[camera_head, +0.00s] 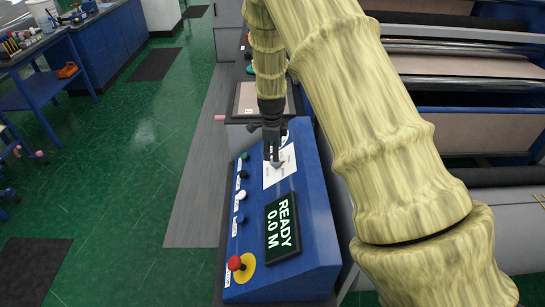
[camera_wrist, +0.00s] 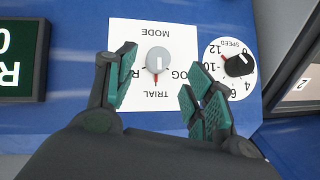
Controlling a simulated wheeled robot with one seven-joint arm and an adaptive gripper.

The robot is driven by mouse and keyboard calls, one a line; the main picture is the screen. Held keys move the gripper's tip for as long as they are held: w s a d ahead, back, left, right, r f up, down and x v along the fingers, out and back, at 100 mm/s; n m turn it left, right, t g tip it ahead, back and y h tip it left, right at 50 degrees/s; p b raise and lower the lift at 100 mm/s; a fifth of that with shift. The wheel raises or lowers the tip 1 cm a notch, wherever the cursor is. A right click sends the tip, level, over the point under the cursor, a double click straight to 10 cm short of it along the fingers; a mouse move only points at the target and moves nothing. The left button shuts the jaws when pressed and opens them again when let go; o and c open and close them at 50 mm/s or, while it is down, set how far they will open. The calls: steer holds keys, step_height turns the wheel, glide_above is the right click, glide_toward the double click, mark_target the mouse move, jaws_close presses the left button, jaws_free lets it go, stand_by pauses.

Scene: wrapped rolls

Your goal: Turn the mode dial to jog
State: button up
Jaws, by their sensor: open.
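The mode dial (camera_wrist: 157,58) is a round grey knob on a white label plate (camera_wrist: 130,32) on the blue control panel. In the head view the dial (camera_head: 277,163) shows just below my gripper (camera_head: 273,150). My gripper also shows in the wrist view (camera_wrist: 162,90), open, with its green-padded fingers on either side of the knob and apart from it.
A black speed dial (camera_wrist: 239,65) sits right of the mode dial in the wrist view. The display (camera_head: 282,227) reads READY 0.0 M. Several buttons line the panel's left side, with a red emergency stop (camera_head: 236,263) at the near end. Machine rollers (camera_head: 450,50) stand at right.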

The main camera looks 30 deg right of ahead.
mark_target(275, 163)
steer(key=shift+f+p, duration=0.3)
steer(key=shift+f, duration=0.5)
steer(key=shift+w+d+f+p, duration=0.1)
steer(key=shift+f+p, duration=0.2)
steer(key=shift+f, duration=0.65)
steer(key=shift+w+d+f+p, duration=0.1)
steer(key=shift+f+p, duration=0.15)
steer(key=shift+f, duration=0.65)
steer(key=c, duration=1)
steer(key=shift+w, duration=0.1)
